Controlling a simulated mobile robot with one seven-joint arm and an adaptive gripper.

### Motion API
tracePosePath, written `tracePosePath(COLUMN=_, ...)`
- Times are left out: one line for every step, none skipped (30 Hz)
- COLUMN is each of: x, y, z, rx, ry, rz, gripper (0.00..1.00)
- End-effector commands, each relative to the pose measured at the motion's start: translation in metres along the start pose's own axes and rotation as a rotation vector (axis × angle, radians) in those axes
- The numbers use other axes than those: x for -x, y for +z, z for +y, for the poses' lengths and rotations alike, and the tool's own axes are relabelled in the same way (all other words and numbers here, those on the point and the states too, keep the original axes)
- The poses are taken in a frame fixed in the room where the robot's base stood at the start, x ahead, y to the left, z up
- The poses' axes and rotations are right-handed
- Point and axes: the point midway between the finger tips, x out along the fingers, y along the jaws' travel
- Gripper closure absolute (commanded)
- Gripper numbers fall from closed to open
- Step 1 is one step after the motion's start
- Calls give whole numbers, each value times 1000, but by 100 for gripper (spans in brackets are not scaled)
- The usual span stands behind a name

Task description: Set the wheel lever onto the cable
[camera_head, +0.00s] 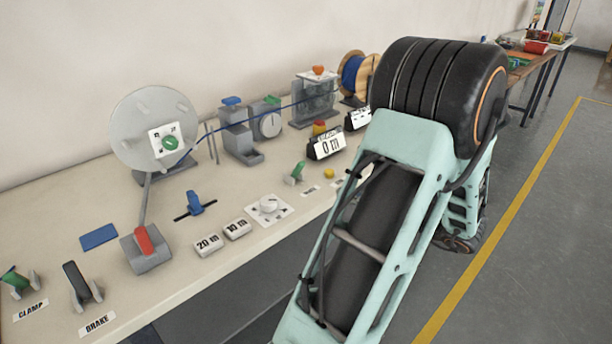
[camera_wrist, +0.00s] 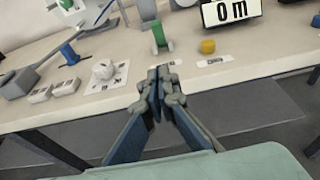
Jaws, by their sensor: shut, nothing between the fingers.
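A small green lever (camera_head: 297,172) on a light base stands near the front edge of the bench, with a small label too blurred to read; it seems to be the wheel lever. In the wrist view the green lever (camera_wrist: 158,34) is upright, just beyond my gripper (camera_wrist: 160,75), which is shut and empty. The fingertips look apart from it, though the exact gap is unclear. The blue cable (camera_head: 292,104) runs from the spool to the big disc, past a unit with a grey wheel (camera_head: 267,126). My gripper is hidden behind my arm in the head view.
A yellow button (camera_wrist: 207,46) and the 0 m display (camera_head: 326,146) stand near the green lever. A white dial (camera_head: 268,207) and the 20 m and 10 m blocks (camera_head: 208,244) lie to its left. The red-handled lever (camera_head: 144,240) is further left.

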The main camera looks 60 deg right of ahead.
Motion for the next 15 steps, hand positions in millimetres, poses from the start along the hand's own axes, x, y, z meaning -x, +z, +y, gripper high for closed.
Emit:
tracePosePath(x=1, y=0, z=-1, rx=-6, ry=-4, rz=-4, gripper=100)
tracePosePath(x=2, y=0, z=-1, rx=-8, ry=-4, rz=-5, gripper=100)
tracePosePath(x=2, y=0, z=-1, rx=-9, ry=-5, rz=-6, gripper=100)
tracePosePath(x=2, y=0, z=-1, rx=-9, ry=-4, rz=-6, gripper=100)
tracePosePath(x=2, y=0, z=-1, rx=-8, ry=-4, rz=-6, gripper=100)
tracePosePath(x=2, y=0, z=-1, rx=-8, ry=-4, rz=-6, gripper=100)
tracePosePath(x=2, y=0, z=-1, rx=-8, ry=-4, rz=-5, gripper=100)
tracePosePath(x=2, y=0, z=-1, rx=-7, ry=-4, rz=-5, gripper=100)
tracePosePath(x=2, y=0, z=-1, rx=-7, ry=-4, rz=-5, gripper=100)
tracePosePath(x=1, y=0, z=-1, rx=-7, ry=-4, rz=-5, gripper=100)
tracePosePath(x=1, y=0, z=-1, rx=-7, ry=-3, rz=-5, gripper=100)
tracePosePath(x=-1, y=0, z=-1, rx=-6, ry=-3, rz=-5, gripper=100)
tracePosePath(x=-2, y=0, z=-1, rx=-6, ry=-3, rz=-5, gripper=100)
tracePosePath(x=-4, y=0, z=-1, rx=-6, ry=-2, rz=-5, gripper=100)
tracePosePath(x=-9, y=0, z=0, rx=-6, ry=-1, rz=-6, gripper=100)
